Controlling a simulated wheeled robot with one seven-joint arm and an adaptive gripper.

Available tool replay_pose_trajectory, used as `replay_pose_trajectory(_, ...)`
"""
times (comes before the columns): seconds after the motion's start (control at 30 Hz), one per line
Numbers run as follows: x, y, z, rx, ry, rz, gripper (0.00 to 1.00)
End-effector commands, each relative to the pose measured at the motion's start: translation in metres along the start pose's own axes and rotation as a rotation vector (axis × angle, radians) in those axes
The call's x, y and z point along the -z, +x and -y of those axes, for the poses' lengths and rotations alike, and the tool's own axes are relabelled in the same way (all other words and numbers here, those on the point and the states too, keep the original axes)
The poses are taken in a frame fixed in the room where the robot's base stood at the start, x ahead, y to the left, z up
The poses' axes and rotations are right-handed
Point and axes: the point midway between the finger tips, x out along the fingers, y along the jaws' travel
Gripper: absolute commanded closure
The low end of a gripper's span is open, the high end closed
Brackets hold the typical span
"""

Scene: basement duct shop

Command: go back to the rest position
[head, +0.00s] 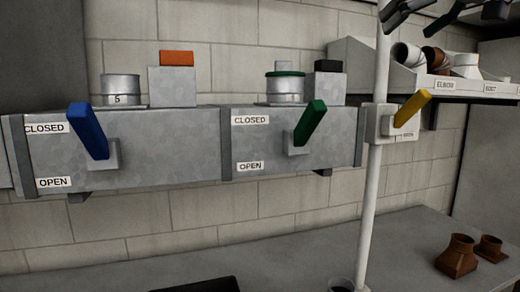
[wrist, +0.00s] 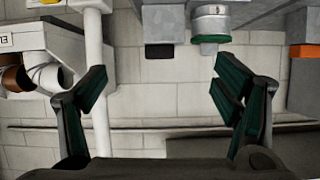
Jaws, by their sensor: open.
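My gripper (head: 412,18) shows only partly at the top right edge of the head view, near the top of the white pipe. In the wrist view my gripper (wrist: 160,88) has its two dark green-padded fingers spread wide, with nothing between them but the block wall behind. A blue lever (head: 88,131) and a green lever (head: 310,123) sit on the grey duct (head: 190,160), each between CLOSED and OPEN labels. A yellow lever (head: 411,108) tilts up to the right on a box on the white pipe (head: 376,160). The rest of my arm is hidden.
A labelled shelf (head: 450,86) holds elbows. Brown fittings (head: 458,256) stand on the bench (head: 290,258).

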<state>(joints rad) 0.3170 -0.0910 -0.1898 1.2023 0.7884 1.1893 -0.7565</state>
Motion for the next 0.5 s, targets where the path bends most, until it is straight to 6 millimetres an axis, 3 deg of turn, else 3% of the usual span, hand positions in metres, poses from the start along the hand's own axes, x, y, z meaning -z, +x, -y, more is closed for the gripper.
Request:
replay_pose_trajectory(0.27, -0.038, 0.007, 0.016, -0.005, 0.070, 0.070, 0.18)
replay_pose_trajectory(0.5, -0.101, 0.018, 0.042, -0.019, 0.149, 0.180, 0.18)
